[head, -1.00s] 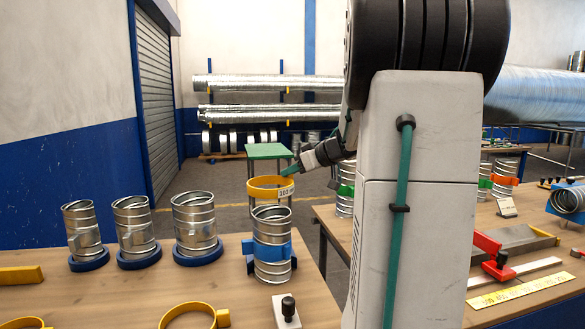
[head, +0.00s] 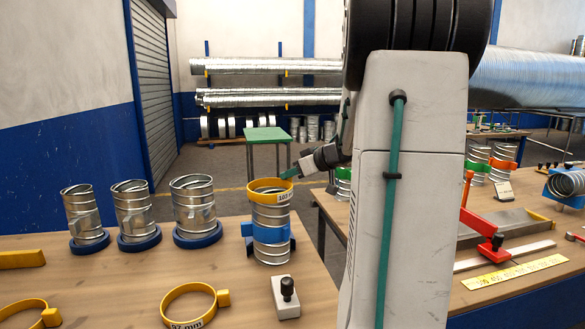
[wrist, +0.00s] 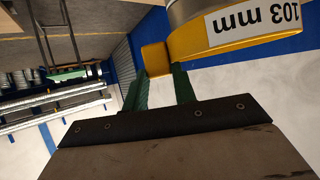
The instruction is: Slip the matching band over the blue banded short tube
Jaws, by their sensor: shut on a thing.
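The blue banded short tube (head: 271,217) is a ribbed metal tube standing upright on the left table, with a blue band around its middle. A yellow band with a 103 mm label (head: 270,191) is at the tube's top rim, level with it and seemingly around it. In the wrist view the yellow band (wrist: 215,34) shows close up with metal inside its edge. My gripper (head: 291,173) reaches in from the right, shut on the band's tab (wrist: 156,58). The green fingers also show in the wrist view. The far side of the band is hidden.
Two more yellow bands lie at the front, one labelled 97 mm (head: 189,304) and one at the left (head: 28,314). Three metal tubes on blue bases (head: 193,212) stand left of the banded tube. A block with a black knob (head: 287,297) sits in front of it.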

